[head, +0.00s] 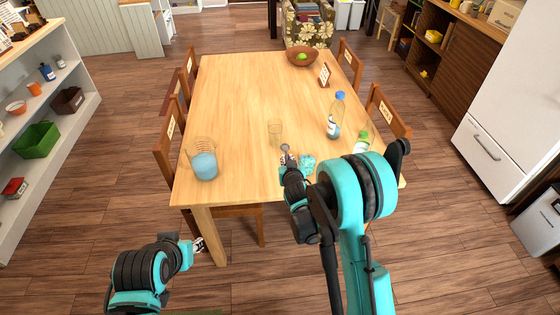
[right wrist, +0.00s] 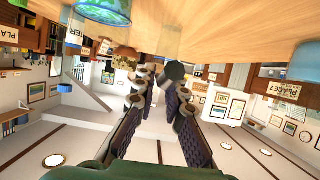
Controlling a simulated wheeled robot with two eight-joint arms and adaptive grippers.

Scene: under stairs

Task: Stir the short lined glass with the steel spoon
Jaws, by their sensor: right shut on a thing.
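My right gripper (head: 287,155) is over the near edge of the table, shut on a thin grey metal piece (head: 285,148) that looks like the steel spoon. In the right wrist view the fingers (right wrist: 160,90) point away, with a dark round end (right wrist: 175,70) between their tips. A small clear glass (head: 274,127) stands upright just beyond the gripper, apart from it. I cannot tell which glass is lined. My left gripper (head: 199,244) is low beside the table's near left leg; its fingers are unclear.
A blue-capped bottle (head: 335,118) and a green-capped bottle (head: 362,142) stand to the right. A teal patterned thing (head: 307,162) is right beside the gripper. The table's middle (head: 245,85) is clear.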

